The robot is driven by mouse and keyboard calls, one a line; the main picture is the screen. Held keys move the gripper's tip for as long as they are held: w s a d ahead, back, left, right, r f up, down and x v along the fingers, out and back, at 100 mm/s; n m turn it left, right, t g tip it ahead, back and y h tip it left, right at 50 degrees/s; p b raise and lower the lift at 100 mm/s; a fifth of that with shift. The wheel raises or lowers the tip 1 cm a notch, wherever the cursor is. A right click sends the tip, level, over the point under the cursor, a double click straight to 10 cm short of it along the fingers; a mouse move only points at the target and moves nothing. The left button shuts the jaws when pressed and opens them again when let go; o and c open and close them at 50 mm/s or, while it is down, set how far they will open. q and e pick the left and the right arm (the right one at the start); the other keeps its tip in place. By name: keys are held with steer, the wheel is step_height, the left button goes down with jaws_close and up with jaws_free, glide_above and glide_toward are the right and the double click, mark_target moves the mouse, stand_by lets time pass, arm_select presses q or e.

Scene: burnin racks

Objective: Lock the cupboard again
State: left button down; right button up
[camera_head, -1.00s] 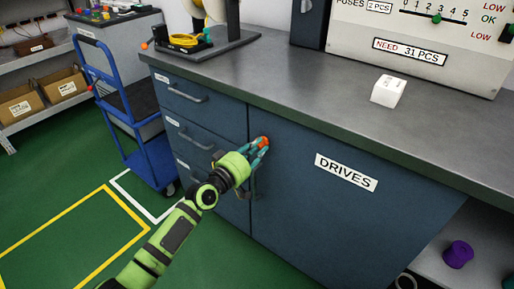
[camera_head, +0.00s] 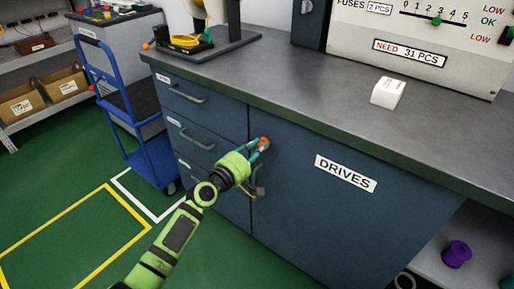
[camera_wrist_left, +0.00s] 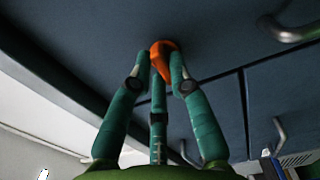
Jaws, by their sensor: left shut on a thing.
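The cupboard door (camera_head: 310,215) is dark blue, carries a white DRIVES label (camera_head: 346,173) and looks shut, flush with the drawers beside it. An orange piece (camera_head: 264,141), perhaps a key head or lock knob, sits at the upper left corner of the door; it also shows in the left wrist view (camera_wrist_left: 162,50). My left gripper (camera_head: 259,147) has its teal fingers closed around it, also in the left wrist view (camera_wrist_left: 160,72). The fingers hide most of the piece and any keyhole. A grey door handle (camera_head: 259,184) is just below the gripper. My right gripper is not in view.
Drawers with grey handles (camera_head: 186,95) are left of the door. The grey worktop (camera_head: 290,80) overhangs above and bears a white block (camera_head: 387,92). A blue trolley (camera_head: 153,160) stands to the left. Green floor (camera_head: 75,205) is clear in front.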

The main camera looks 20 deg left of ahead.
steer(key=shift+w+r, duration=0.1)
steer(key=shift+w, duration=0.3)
arm_select(q)
steer(key=c, duration=1.1)
jaws_free()
steer(key=shift+c, duration=0.2)
steer(key=v, duration=1.2)
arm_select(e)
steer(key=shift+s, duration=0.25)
